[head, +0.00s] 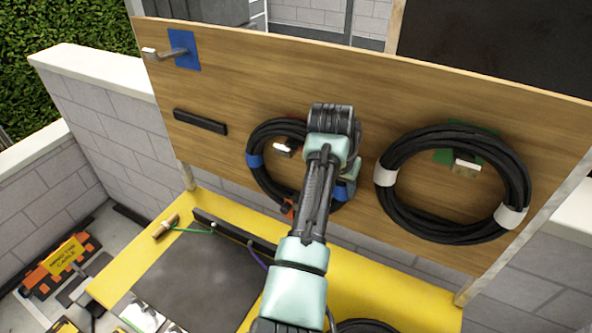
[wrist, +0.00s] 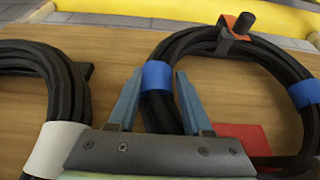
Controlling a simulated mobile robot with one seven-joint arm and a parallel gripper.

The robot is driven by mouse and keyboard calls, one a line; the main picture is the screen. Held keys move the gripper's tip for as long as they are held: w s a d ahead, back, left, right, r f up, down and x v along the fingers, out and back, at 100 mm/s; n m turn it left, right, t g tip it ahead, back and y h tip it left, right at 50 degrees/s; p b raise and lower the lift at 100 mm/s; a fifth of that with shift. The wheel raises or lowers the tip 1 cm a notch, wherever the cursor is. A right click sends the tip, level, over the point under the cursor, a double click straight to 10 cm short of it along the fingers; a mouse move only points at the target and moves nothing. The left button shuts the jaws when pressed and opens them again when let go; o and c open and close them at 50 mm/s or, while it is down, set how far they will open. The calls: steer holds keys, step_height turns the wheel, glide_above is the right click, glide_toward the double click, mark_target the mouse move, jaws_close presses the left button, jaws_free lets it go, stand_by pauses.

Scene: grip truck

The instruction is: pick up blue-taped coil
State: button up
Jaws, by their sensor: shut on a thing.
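The blue-taped coil (head: 268,129) is a black cable ring with blue tape bands, hanging at the red-backed peg (head: 284,148) on the wooden board. My arm covers part of the coil in the head view. In the wrist view the coil (wrist: 268,65) shows on the right, with an orange-and-black connector (wrist: 236,24) on its rim. My gripper (wrist: 159,76) has one finger on each side of the coil's strands at a blue tape band (wrist: 156,76) and is shut on them. The coil still lies around the red plate (wrist: 246,137). The fingers are mostly hidden in the head view.
A white-taped black coil (head: 404,150) hangs close by on a green-backed peg (head: 467,160). A blue-backed peg (head: 184,48) at upper left is empty. A black bar (head: 200,122) is on the board. A yellow bench (head: 222,275) stands below.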

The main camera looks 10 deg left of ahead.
jaws_close()
stand_by(0.8)
steer(key=shift+w+r, duration=0.2)
steer(key=shift+r, duration=0.05)
